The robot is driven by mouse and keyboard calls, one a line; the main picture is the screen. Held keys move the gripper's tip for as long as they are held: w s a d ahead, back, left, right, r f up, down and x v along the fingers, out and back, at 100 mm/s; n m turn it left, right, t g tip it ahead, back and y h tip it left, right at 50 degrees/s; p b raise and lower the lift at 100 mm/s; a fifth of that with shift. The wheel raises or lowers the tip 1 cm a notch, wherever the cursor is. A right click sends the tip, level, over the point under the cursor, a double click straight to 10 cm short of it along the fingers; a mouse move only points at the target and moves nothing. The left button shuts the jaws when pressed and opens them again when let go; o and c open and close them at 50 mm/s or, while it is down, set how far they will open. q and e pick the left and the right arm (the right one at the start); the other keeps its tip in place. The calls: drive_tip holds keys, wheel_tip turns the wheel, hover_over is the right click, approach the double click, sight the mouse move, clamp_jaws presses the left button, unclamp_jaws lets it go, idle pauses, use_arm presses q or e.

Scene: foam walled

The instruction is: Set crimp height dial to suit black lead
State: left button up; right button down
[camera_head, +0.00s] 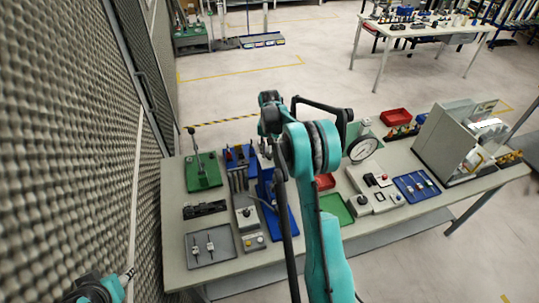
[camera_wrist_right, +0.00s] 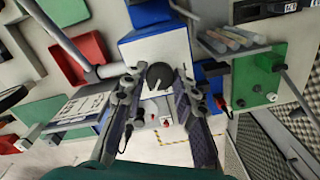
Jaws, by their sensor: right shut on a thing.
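In the right wrist view, a round black dial (camera_wrist_right: 160,75) with a white pointer mark sits on a pale grey housing (camera_wrist_right: 158,47) with blue parts. My right gripper (camera_wrist_right: 157,84) has its fingers on either side of the dial, shut on it. In the head view my right arm hides the dial and most of the right gripper (camera_head: 266,150). Short leads lie on a grey tray (camera_head: 222,245); I cannot make out their colours. My left gripper (camera_head: 127,274) is at the lower left, partly seen, clear of the table; its opening cannot be made out.
A green-based lever press (camera_head: 203,180) and a rack of rods (camera_head: 238,180) stand left of my right arm. A foam wall (camera_head: 60,130) borders the left.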

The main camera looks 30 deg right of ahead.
sight(269, 154)
drive_tip(key=shift+m, duration=0.3)
drive_tip(key=c, duration=1.2)
unclamp_jaws()
wheel_tip(269, 154, up, 12)
